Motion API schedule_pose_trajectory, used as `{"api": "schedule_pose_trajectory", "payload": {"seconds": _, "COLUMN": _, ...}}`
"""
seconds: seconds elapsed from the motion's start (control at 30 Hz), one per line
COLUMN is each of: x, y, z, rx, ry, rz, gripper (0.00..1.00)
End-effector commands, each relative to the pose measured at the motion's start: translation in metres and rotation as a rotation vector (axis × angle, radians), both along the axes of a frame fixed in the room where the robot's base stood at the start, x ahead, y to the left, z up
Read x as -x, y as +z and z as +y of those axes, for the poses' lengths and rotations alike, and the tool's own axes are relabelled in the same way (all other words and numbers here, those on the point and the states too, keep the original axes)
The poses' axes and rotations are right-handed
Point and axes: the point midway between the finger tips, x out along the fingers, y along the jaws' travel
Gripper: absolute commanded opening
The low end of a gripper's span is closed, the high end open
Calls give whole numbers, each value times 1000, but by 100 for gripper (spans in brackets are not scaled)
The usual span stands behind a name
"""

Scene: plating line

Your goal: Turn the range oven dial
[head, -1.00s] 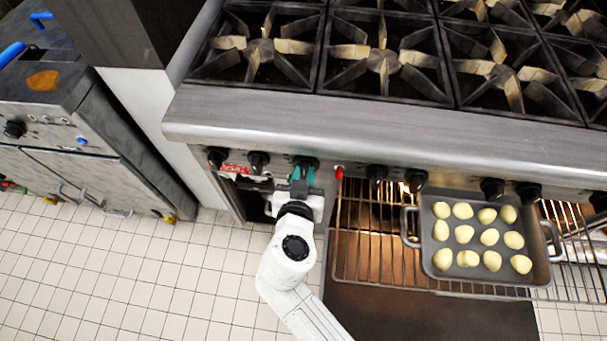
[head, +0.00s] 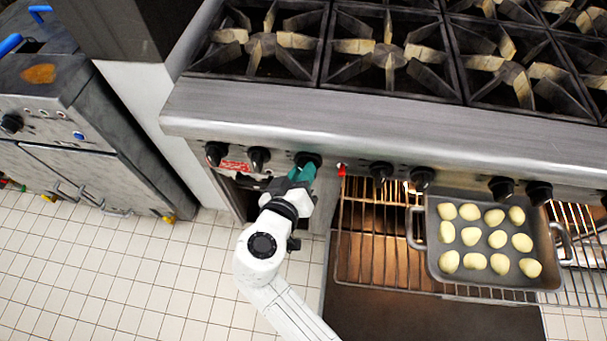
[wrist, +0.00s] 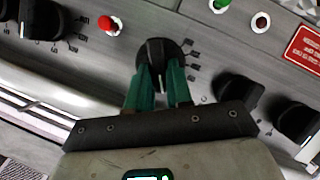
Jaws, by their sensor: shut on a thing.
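The range oven dial is a black round knob (wrist: 158,55) with tick marks around it on the steel front panel. It also shows in the head view (head: 308,158), under the front ledge of the range. My gripper (wrist: 159,75) has green fingers, one on each side of the dial's raised grip, and is shut on it. In the head view my gripper (head: 302,172) reaches up to the dial from below. The fingers hide the lower part of the dial.
Other black knobs (head: 258,158) sit on both sides along the panel. A red light (wrist: 109,25) is beside the dial. The oven is open, with a rack pulled out (head: 380,245) holding a pan (head: 436,255) of pale dough balls or potatoes. Tiled floor (head: 120,270) is clear at left.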

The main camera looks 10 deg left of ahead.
Motion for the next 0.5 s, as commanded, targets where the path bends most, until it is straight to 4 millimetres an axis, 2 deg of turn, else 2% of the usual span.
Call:
{"api": "schedule_pose_trajectory", "payload": {"seconds": 0.2, "x": 0, "y": -4, "z": 3, "rx": 200, "ry": 0, "rz": 7, "gripper": 0}}
{"api": "schedule_pose_trajectory", "payload": {"seconds": 0.5, "x": 0, "y": -6, "z": 5, "rx": 412, "ry": 0, "rz": 16, "gripper": 0}}
